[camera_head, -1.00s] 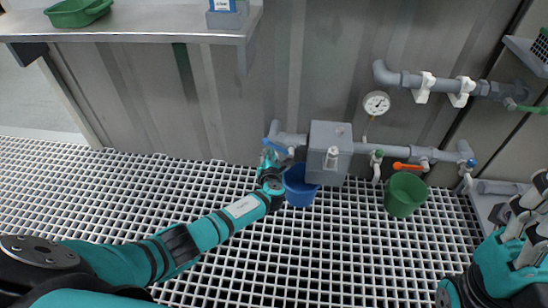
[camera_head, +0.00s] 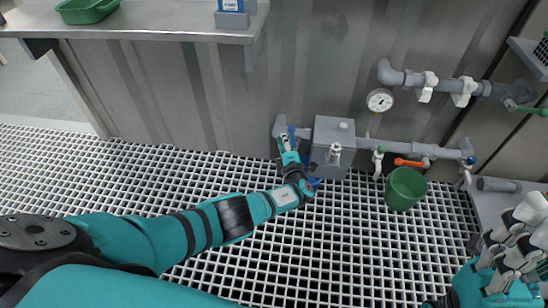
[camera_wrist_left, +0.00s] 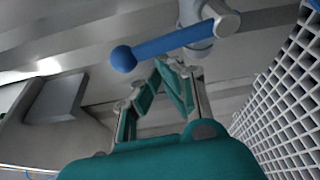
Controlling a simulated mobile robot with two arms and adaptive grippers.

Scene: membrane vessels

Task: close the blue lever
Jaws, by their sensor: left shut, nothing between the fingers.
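The blue lever (camera_head: 291,132) is on the grey pipe at the wall, left of the grey box. In the left wrist view, the blue lever (camera_wrist_left: 170,44) is a rod with a round ball at its left end, joined to a grey pipe fitting at right. My left gripper (camera_head: 285,141) is at the lever and partly hides it. In the wrist view, my left gripper (camera_wrist_left: 168,64) is shut and empty, its tips close beneath the rod; contact is unclear. My right gripper (camera_head: 518,235) is at the lower right, away from the lever; its finger state is unclear.
A grey box (camera_head: 333,142) stands just right of the lever. A blue bucket (camera_head: 313,183) is mostly hidden behind my left arm. A green bucket (camera_head: 405,188) stands under the right valves, near an orange lever (camera_head: 409,162). White grating (camera_head: 150,165) covers the floor.

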